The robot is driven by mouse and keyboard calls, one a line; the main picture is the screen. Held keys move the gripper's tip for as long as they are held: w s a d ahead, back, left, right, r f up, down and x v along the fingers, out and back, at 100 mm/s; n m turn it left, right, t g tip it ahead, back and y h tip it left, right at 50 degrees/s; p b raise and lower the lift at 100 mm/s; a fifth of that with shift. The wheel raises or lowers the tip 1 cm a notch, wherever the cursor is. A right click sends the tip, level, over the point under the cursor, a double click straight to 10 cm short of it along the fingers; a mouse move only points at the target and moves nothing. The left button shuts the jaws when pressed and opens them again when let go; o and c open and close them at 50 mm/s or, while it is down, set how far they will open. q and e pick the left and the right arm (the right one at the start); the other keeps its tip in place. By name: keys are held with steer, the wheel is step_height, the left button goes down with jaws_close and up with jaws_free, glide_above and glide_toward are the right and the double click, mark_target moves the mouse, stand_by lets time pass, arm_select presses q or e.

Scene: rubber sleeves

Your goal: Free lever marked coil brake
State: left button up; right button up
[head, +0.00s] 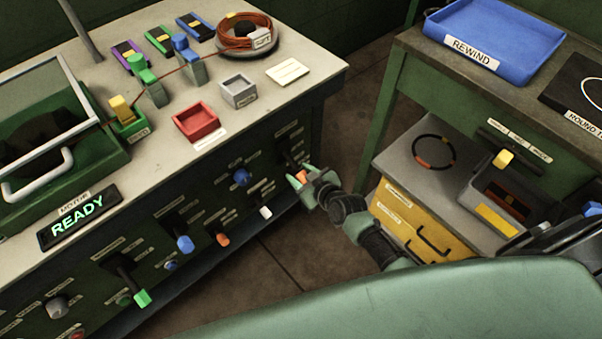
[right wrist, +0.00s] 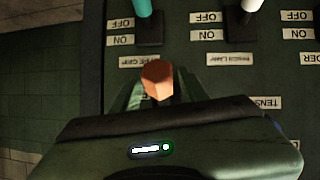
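A lever with an orange knob (head: 301,176) stands at the right end of the green front panel (head: 205,202). Its knob also shows in the right wrist view (right wrist: 157,80). My right gripper (head: 304,177) is at this knob, with a finger on each side; I cannot tell whether the fingers press on it. The lever's label is too small or covered to read, so I cannot confirm a coil brake marking. Other levers on the panel have white (head: 266,212), orange (head: 222,239), blue (head: 185,243) and green (head: 142,298) knobs. My left gripper is out of view.
The bench top holds a red tray (head: 196,136), a grey box (head: 238,103) and a wire coil (head: 246,40). A READY display (head: 78,218) is on the panel. At right stand a blue REWIND tray (head: 495,66) and a yellow-fronted cabinet (head: 400,212). Bare floor lies between.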

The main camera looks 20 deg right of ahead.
stand_by(0.3)
steer(key=shift+s+r, duration=0.15)
steer(key=shift+s, duration=0.1)
steer(key=p+v, duration=0.1)
steer(key=v, duration=0.6)
steer(key=shift+d, duration=0.1)
stand_by(0.4)
